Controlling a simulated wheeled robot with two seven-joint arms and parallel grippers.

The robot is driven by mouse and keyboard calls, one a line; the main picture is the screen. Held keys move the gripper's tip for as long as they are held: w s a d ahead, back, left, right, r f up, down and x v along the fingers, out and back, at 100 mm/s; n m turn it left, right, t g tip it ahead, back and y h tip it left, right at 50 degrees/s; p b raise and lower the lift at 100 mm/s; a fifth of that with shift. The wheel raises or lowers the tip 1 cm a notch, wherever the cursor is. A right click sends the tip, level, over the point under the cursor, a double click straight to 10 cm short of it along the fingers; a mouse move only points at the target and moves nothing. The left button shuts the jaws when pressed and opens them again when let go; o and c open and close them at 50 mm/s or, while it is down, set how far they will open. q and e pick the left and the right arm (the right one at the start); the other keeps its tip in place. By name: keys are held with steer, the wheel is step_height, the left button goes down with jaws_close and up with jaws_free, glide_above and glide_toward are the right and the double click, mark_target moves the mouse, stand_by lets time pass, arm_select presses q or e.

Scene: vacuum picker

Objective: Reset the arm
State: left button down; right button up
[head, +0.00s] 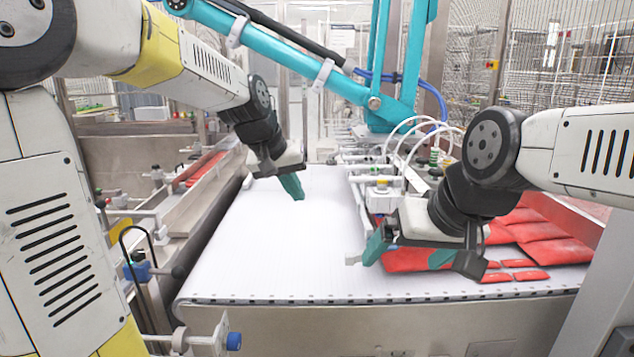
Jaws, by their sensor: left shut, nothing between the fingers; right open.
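My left gripper (291,186) is shut and empty. It hangs above the white conveyor belt (290,245), left of its middle, with its teal fingertips pointing down. My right gripper (408,252) is open over the right part of the belt, in front of several red packs. Its teal fingers are spread apart, one to the left and one to the right. The red packs (530,230) lie on the right side of the belt, partly hidden behind my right gripper and arm.
A teal picker arm (320,75) with white hoses reaches over the belt from behind. Metal side rails (190,215) and more red packs (203,168) are at the left. A wire fence (560,60) stands at the back right. The middle and front left of the belt are clear.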

arm_select(q)
steer(key=s+a+f, duration=0.1)
steer(key=s+a, duration=0.4)
steer(key=s, duration=0.6)
steer(key=s+a+f+y, duration=0.1)
steer(key=s+a, duration=0.3)
steer(key=s, duration=0.6)
steer(key=shift+s+a+n+t+y, duration=0.3)
steer(key=shift+s+a+n+t, duration=0.05)
steer(key=shift+a+n+t, duration=0.05)
